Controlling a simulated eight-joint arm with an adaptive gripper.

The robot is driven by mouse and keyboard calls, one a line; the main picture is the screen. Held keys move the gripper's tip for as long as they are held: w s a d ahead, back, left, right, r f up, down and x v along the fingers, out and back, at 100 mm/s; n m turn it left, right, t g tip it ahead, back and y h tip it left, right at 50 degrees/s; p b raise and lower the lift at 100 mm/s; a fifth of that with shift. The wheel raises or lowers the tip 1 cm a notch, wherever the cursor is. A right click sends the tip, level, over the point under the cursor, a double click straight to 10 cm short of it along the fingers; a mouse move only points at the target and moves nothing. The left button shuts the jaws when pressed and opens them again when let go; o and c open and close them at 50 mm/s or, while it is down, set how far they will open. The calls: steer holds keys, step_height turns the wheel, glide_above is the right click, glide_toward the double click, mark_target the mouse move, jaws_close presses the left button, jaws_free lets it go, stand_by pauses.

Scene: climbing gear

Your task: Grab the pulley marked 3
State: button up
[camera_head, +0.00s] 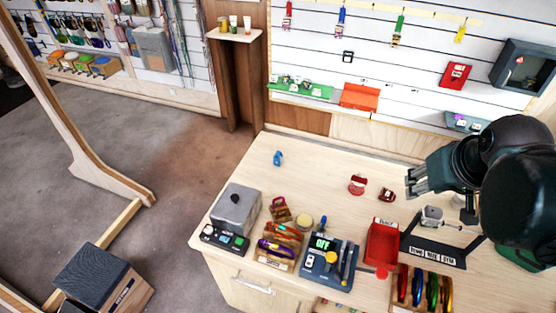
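My dark gripper (415,179) is above the right part of the wooden counter, with its fingers pointing left. Whether the fingers are parted is unclear. Small pulley-like pieces lie on the counter: a blue one (278,158) at the back left, a red one (358,184) near the middle, and a darker red one (386,194) just right of it, left of and below my fingers in the picture. A grey piece (432,214) sits on a dark stand below my gripper. No number 3 is readable on any of them.
The counter (320,170) is clear between the blue and red pieces. A slatted wall with hanging gear stands behind.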

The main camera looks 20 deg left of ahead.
steer(key=w+a+n+g, duration=0.2)
steer(key=w+a+n, duration=0.2)
steer(key=w+a, duration=0.6)
steer(key=n+g, duration=0.4)
steer(key=n, duration=0.6)
glide_above(280, 153)
steer(key=shift+h, duration=0.3)
steer(key=f, duration=2.5)
steer(key=shift+d, duration=0.25)
steer(key=shift+a+f, duration=0.4)
steer(key=shift+f, duration=0.1)
steer(key=shift+f, duration=1.15)
steer(key=shift+f, duration=0.15)
